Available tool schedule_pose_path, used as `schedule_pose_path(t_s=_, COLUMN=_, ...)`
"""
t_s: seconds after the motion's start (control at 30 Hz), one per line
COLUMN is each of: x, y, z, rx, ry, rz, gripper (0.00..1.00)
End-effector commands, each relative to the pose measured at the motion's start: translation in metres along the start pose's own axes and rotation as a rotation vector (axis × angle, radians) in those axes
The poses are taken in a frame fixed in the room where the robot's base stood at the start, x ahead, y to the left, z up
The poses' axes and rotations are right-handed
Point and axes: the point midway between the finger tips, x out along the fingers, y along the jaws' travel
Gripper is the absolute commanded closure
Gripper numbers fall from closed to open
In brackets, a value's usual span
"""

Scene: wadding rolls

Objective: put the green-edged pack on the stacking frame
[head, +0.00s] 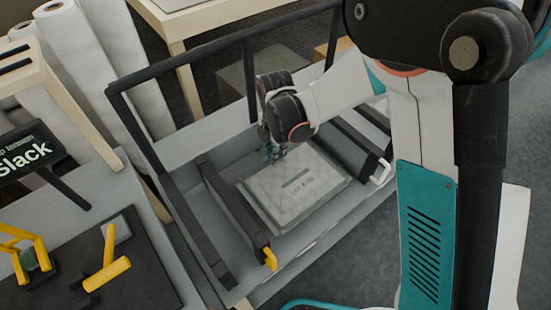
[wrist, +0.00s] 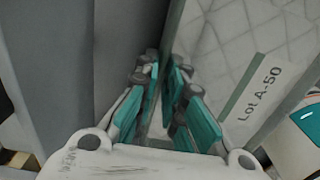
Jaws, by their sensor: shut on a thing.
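The pack (head: 297,187) is a pale quilted slab with a green stripe and the label "Lot A-50" beside it. In the wrist view the pack (wrist: 275,65) fills the right side. My gripper (head: 277,152) is shut on the pack's far edge; in the wrist view my gripper (wrist: 168,95) has its teal fingers at that edge. The pack lies between two dark rails of what looks like the stacking frame (head: 232,208), roughly flat. I cannot tell whether it rests on the surface below. The fingertips are partly hidden in the head view.
A yellow-tipped rail end (head: 270,259) and a white-tipped one (head: 381,172) flank the pack. A black railing (head: 185,55) stands behind. White rolls (head: 75,60) stand at the back left. A dark mat (head: 150,270) with yellow fixtures and a "Slack" sign (head: 25,155) are at left.

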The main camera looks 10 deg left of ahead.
Motion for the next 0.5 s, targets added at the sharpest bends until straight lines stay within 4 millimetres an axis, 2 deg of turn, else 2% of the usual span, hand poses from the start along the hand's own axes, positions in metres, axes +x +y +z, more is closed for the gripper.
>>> schedule_pose_path(t_s=0.03, x=0.011, y=0.001, z=0.000, rx=0.000, ry=0.000, rz=0.000, gripper=1.00)
schedule_pose_path(t_s=0.13, x=0.021, y=0.000, z=0.000, rx=0.000, ry=0.000, rz=0.000, gripper=1.00)
schedule_pose_path(t_s=0.47, x=0.023, y=0.000, z=0.000, rx=0.000, ry=0.000, rz=0.000, gripper=1.00)
schedule_pose_path(t_s=0.5, x=0.023, y=0.000, z=0.000, rx=0.000, ry=0.000, rz=0.000, gripper=0.88)
